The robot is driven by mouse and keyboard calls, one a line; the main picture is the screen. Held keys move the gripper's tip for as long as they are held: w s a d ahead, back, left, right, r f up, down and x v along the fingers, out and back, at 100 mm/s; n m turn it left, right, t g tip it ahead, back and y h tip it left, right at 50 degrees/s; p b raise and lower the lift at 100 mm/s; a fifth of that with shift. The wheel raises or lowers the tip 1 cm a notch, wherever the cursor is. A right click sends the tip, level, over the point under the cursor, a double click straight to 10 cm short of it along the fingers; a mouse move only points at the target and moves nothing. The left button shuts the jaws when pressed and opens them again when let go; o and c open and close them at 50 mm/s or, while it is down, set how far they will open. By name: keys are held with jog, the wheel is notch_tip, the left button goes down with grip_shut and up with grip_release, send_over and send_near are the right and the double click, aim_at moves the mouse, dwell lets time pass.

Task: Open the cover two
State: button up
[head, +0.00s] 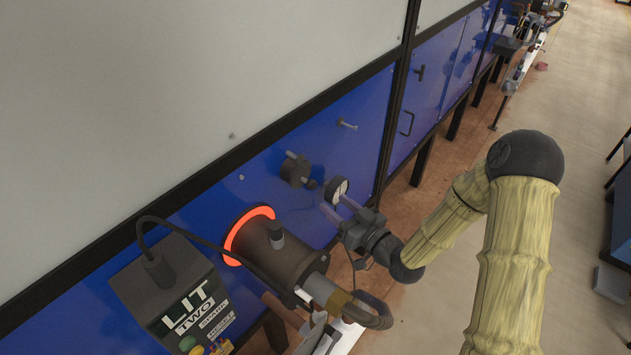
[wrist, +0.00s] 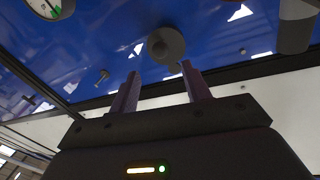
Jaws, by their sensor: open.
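My gripper (head: 339,207) is open and empty in front of the blue furnace panel (head: 355,155), its two purple fingers pointing toward it. A dark fitting (head: 295,169) with a short rod and a knob sticks out of the panel, up and left of the fingers. It may be cover two, but no label on it is readable. In the wrist view a round grey knob (wrist: 166,45) shows just beyond and between the fingertips (wrist: 160,82), apart from them. I cannot tell whether the cover is shut.
A round gauge (head: 338,189) is close to my fingers. A dark burner (head: 282,258) with a glowing orange ring (head: 243,228) stands below left. Beside it is a control box (head: 170,285) reading "LIT TWO". A small bolt (head: 347,125) sticks out higher up. The walkway (head: 590,125) at right is mostly clear.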

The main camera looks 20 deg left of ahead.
aim_at(316, 187)
jog(key=p+x, duration=0.3)
jog(key=x, duration=0.5)
jog(key=shift+w+a+p, duration=0.25)
jog(key=shift+a+p, duration=0.05)
jog(key=shift+p, duration=0.05)
grip_shut()
